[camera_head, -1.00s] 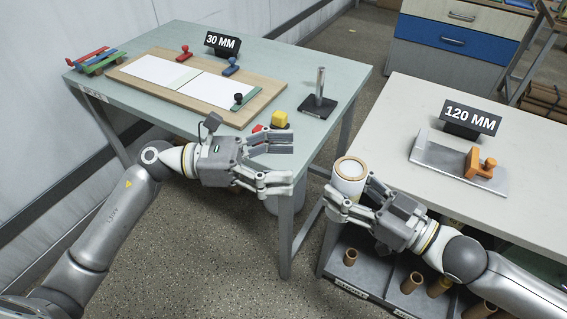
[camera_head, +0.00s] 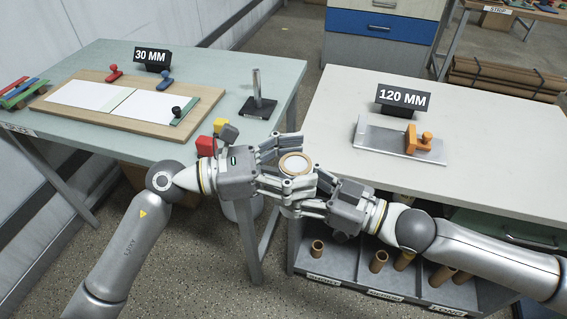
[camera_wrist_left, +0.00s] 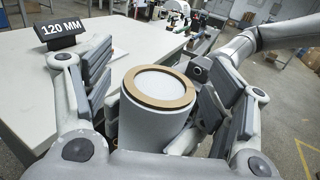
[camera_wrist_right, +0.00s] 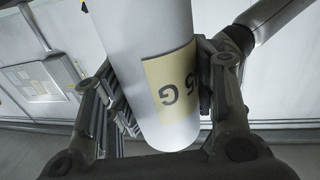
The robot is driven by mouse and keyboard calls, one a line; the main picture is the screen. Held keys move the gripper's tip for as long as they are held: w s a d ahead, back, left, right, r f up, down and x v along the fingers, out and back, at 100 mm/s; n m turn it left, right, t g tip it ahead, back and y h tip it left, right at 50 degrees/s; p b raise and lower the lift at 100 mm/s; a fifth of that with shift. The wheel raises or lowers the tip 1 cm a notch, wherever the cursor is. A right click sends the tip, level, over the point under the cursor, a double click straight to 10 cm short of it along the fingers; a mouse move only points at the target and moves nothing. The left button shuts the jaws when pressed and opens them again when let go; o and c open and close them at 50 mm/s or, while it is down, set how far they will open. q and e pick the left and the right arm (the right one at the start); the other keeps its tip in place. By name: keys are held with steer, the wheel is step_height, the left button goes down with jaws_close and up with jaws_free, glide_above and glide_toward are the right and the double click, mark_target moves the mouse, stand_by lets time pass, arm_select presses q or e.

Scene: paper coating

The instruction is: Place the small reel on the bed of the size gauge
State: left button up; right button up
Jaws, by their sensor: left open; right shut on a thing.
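The small reel (camera_head: 293,164) is a white roll with a brown cardboard ring on its end. My right gripper (camera_head: 300,197) is shut on it in the gap between the two tables; the right wrist view shows the white roll (camera_wrist_right: 152,50) with a tan label between the fingers. My left gripper (camera_head: 292,165) is open, with its fingers on both sides of the reel. In the left wrist view the reel (camera_wrist_left: 158,88) stands between those open fingers; contact is unclear. The size gauge (camera_head: 385,138) is a grey metal bed with an orange stop, on the right table.
A 120 MM sign (camera_head: 404,99) stands behind the gauge on the pale table (camera_head: 330,100). The left table (camera_head: 215,72) holds a wooden board (camera_head: 150,118), a black-based post (camera_head: 258,107) and a 30 MM sign (camera_head: 152,58). A shelf of cardboard tubes (camera_head: 335,262) is below the right table.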

arm_select(q)
steer(key=c, duration=1)
steer(key=shift+c, duration=0.8)
arm_select(e)
steer(key=o, duration=1.1)
